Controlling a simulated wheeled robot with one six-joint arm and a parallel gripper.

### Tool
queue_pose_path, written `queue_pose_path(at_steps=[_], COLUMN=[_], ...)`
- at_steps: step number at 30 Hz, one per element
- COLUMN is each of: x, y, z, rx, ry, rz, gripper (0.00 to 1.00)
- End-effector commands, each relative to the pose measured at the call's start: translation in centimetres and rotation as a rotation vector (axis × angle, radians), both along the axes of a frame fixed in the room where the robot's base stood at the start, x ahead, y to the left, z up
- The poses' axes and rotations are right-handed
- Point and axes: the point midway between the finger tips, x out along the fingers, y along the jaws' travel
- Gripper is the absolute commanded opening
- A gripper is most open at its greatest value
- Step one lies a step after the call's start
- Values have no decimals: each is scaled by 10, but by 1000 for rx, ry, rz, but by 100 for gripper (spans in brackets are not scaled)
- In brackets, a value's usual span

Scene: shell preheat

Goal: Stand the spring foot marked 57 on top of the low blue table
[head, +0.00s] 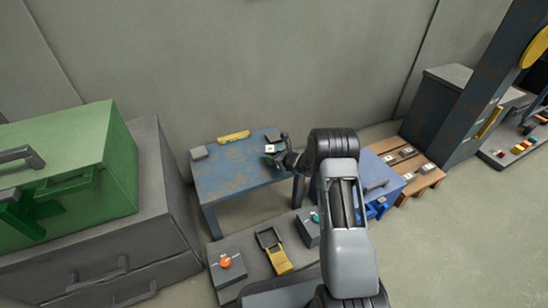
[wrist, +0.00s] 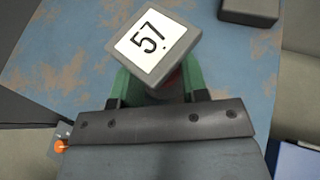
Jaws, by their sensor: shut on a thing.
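The spring foot marked 57 (wrist: 152,45) shows in the wrist view with its pale number plate up and its grey rim around it. My gripper (wrist: 158,88) is shut on it, with a green finger on each side below the plate. The low blue table (head: 228,184) has worn, rusty patches, and its top (wrist: 60,65) fills much of the wrist view beneath the foot. In the head view the foot (head: 270,149) is over the table's right part, beside my gripper (head: 278,160). I cannot tell whether its base touches the tabletop.
A dark block (wrist: 250,10) lies on the table close to the foot. A yellow item (head: 234,136) and a small grey block (head: 199,153) are farther left. A wooden pallet (head: 428,181) holds several marked pieces. The table's front left is bare.

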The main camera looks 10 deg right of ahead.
Motion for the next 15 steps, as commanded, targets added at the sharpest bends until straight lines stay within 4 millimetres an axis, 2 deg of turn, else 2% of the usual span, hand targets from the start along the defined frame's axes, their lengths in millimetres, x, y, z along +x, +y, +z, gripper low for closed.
queue_pose_path(at_steps=[1,2,9,15], x=[0,0,0,0], y=[0,0,0,0], z=[-1,-2,-1,-1], rx=[1,0,0,0], ry=[-1,0,0,0], rz=[0,0,0,0], gripper=[7,44,66,66])
